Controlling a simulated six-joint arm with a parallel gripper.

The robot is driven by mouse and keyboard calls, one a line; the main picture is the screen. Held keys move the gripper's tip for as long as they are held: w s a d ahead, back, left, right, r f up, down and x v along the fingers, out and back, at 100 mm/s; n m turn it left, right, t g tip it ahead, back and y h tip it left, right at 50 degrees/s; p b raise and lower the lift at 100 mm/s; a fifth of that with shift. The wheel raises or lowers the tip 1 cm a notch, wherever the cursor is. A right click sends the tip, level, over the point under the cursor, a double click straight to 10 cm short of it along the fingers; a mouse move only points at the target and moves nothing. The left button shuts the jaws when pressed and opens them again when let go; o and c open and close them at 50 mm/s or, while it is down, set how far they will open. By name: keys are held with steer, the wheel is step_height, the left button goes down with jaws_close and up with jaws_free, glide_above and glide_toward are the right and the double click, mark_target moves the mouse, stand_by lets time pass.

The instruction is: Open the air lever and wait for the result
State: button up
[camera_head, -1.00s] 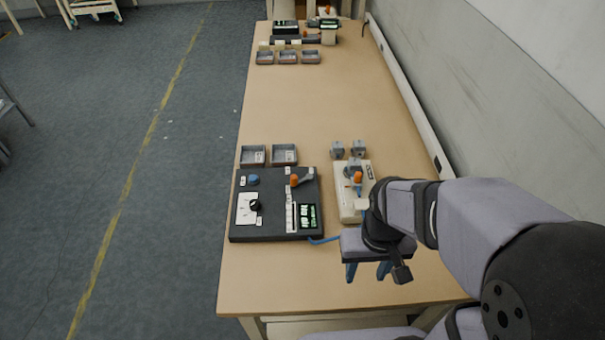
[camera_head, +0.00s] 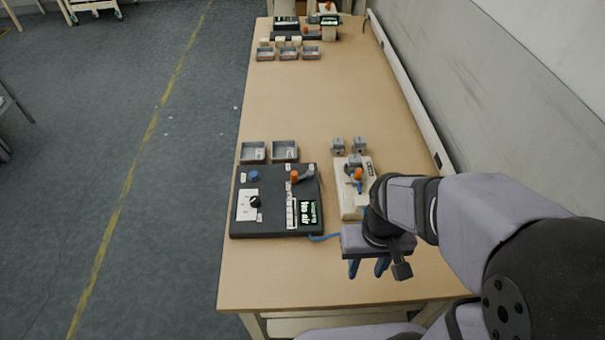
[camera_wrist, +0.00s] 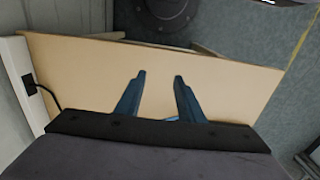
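The black control box (camera_head: 277,229) sits on the table in the head view. On its top are an orange-tipped lever (camera_head: 300,176), a blue button (camera_head: 254,176), a black knob on a white plate (camera_head: 255,201) and a small display with green text (camera_head: 308,212). I cannot tell from its label whether this lever is the air lever. To the right stands a cream fixture (camera_head: 349,203) with an orange-topped part (camera_head: 358,174). My gripper (camera_head: 368,269) hangs in front of the fixture, apart from the box. In the wrist view its blue fingers (camera_wrist: 159,92) are apart with nothing between them.
Two grey trays (camera_head: 270,152) lie behind the box, and two grey blocks (camera_head: 349,146) stand behind the fixture. A blue hose (camera_head: 324,238) runs from the box. The table (camera_head: 315,100) is clear up to a similar station at the far end.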

mark_target(296, 177)
steer(key=w+f+t+b, duration=0.1)
steer(key=w+t, duration=0.1)
steer(key=w, duration=0.3)
steer(key=w+a+f+n+t, duration=0.1)
steer(key=w+f, duration=0.1)
steer(key=w, duration=0.3)
steer(key=w+f+t+b, duration=0.1)
steer(key=w+f+t, duration=0.1)
steer(key=w, duration=0.3)
steer(key=shift+a+f+n+t+b, duration=0.2)
steer(key=shift+a+n+t+b, duration=0.1)
steer(key=shift+a+n+b, duration=0.1)
steer(key=w+a+t, duration=0.1)
steer(key=w, duration=0.1)
steer(key=w+a+t+y+b, duration=0.1)
steer(key=w, duration=0.1)
steer(key=w+a+n+t, duration=0.1)
steer(key=w, duration=0.2)
steer(key=shift+a+f+y, duration=0.4)
steer(key=w+a+t+y, duration=0.1)
steer(key=w+a+n+t+y+b, duration=0.1)
steer(key=a, duration=0.1)
steer(key=w+a+r+t, duration=0.1)
steer(key=w+a, duration=0.1)
steer(key=shift+y+b, duration=0.35)
steer(key=shift+y, duration=0.05)
steer(key=shift+w+a+r+n+t+y, duration=0.3)
steer(key=shift+a+n+t+y, duration=0.1)
steer(key=shift+a+t, duration=0.15)
steer(key=shift+w+a, duration=0.1)
